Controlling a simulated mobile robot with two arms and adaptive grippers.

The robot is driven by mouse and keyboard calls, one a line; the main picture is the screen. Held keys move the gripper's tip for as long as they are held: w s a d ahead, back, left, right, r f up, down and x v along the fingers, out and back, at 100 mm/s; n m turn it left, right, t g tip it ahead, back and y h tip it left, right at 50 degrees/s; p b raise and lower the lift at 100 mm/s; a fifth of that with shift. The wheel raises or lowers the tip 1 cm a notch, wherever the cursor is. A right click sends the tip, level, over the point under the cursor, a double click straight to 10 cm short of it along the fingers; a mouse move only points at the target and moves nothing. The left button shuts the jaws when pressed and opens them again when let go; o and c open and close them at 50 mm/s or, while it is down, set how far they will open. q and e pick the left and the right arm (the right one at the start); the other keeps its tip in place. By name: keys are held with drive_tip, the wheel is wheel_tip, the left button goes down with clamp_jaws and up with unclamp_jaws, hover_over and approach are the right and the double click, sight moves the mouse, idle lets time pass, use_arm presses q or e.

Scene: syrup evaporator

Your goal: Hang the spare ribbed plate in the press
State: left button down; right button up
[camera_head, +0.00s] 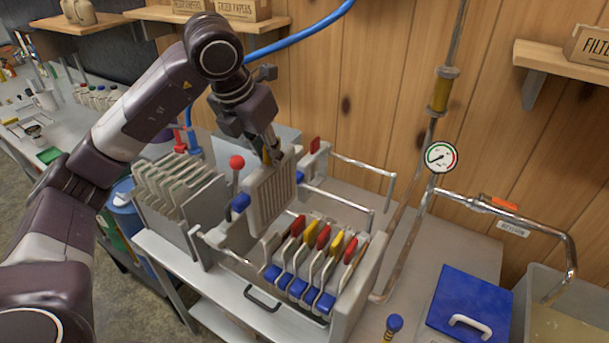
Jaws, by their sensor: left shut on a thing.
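My left gripper (273,155) is shut on the top edge of a grey ribbed plate (271,194). The plate hangs upright from it over the left part of the press (371,280), left of the plates there. A blue tab shows at its left side. I cannot tell whether the plate rests on the rails. Several plates (312,266) stand in the press, with red and yellow tabs on top and blue tabs in front. My right gripper is out of view.
A rack of upright grey plates (176,190) stands left of the press. A red-knobbed lever (237,162) rises close to the held plate. A pressure gauge (440,157) and pipes stand to the right. A blue lid (469,303) lies at the lower right.

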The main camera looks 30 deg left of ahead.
sight(273, 197)
use_arm(q)
drive_tip(key=shift+r, duration=0.15)
idle(0.3)
wheel_tip(273, 197, down, 12)
drive_tip(key=b, duration=0.9)
drive_tip(key=shift+r, duration=0.2)
